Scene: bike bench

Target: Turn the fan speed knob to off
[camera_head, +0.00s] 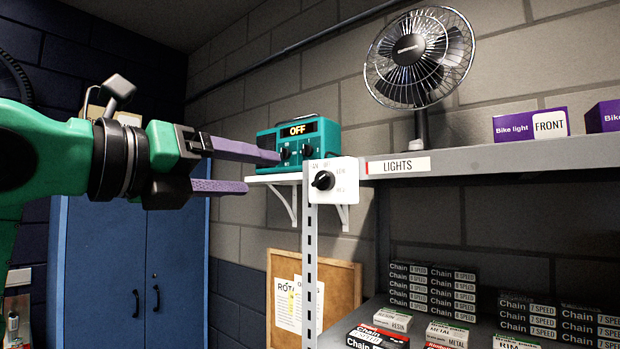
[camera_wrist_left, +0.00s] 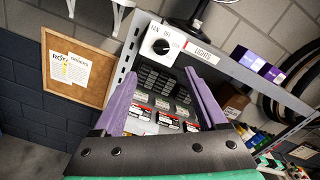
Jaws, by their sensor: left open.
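The fan speed knob (camera_head: 323,180) is a black round knob on a white plate (camera_head: 348,182) fixed to the shelf post. The plate has a partly readable FAN label and speed marks around the knob. The knob also shows in the left wrist view (camera_wrist_left: 161,46), beyond the fingertips. My left gripper (camera_head: 262,172) is open with purple fingers, to the left of the knob and apart from it. Nothing is between the fingers. The fan (camera_head: 418,58) stands on the shelf at the upper right. My right gripper is not in view.
A teal radio-like box (camera_head: 298,145) reading OFF sits on a small white bracket shelf behind the fingertips. The grey shelf (camera_head: 500,155) holds purple bike light boxes (camera_head: 530,124). Chain boxes (camera_head: 432,290) fill the shelf below. A corkboard (camera_head: 345,290) hangs under the bracket.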

